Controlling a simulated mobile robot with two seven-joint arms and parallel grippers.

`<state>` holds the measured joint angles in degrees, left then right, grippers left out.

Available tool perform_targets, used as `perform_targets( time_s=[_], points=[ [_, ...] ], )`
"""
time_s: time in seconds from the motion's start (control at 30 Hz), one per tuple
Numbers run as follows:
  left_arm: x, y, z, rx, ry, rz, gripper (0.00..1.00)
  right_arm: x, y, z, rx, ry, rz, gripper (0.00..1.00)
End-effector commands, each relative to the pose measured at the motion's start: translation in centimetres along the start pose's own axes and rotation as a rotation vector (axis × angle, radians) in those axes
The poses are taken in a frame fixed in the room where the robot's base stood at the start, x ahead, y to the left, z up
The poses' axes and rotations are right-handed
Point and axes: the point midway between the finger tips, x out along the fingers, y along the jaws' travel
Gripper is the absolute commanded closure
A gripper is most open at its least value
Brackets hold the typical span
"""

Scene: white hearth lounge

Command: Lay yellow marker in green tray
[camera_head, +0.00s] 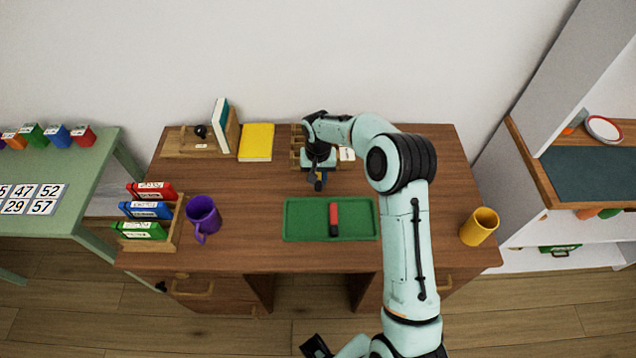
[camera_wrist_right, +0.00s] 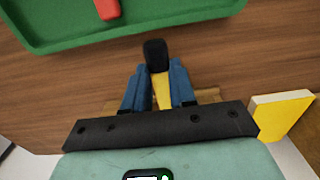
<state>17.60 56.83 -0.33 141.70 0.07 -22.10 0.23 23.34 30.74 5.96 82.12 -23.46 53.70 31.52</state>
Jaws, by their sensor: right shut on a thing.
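My right gripper (camera_head: 318,183) is over the back middle of the desk, behind the green tray. In the right wrist view the gripper (camera_wrist_right: 160,98) is shut on the yellow marker (camera_wrist_right: 161,88), which has a black end. The marker is mostly hidden by the gripper in the head view. The green tray (camera_head: 298,222) lies flat at the desk's front middle; its rim also shows in the right wrist view (camera_wrist_right: 200,22). A red marker (camera_head: 334,217) with a black end lies inside the tray. My left gripper (camera_head: 317,346) seems to show only partly at the bottom edge, its fingers unclear.
A wooden rack (camera_head: 297,150) stands behind my right gripper. A purple mug (camera_head: 203,216) and a rack of coloured boxes are left of the tray; a yellow mug (camera_head: 480,227) is at right. A yellow book (camera_head: 256,142) lies at the back. The tray has free room beside the red marker.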

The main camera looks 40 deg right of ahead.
Motion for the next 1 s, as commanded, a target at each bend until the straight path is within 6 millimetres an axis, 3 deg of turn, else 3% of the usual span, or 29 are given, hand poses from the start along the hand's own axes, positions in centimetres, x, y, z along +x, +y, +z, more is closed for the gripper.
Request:
perform_targets(
  time_s=[0.2,0.6,0.63,0.7,1.0],
  points=[
    [0.1,-0.1,0.0,0.0,0.0,0.0,0.67,3.3,0.0,0.1,0.0,-0.003,0.0,1.0],
    [0.4,-0.2,0.1,-0.001,-0.002,-0.001,0.67,3.9,0.0,0.1,0.0,-0.002,0.0,1.0],
    [0.3,-0.1,0.1,-0.001,-0.001,-0.001,0.67,3.8,0.0,0.1,0.0,-0.001,0.0,0.65],
    [0.3,-0.1,0.1,-0.001,-0.001,-0.001,0.67,3.8,0.0,0.1,0.0,-0.001,0.0,0.49],
    [0.2,-0.1,0.0,0.0,-0.001,0.0,0.67,3.5,0.0,0.0,0.0,-0.001,0.0,0.49]
  ],
)
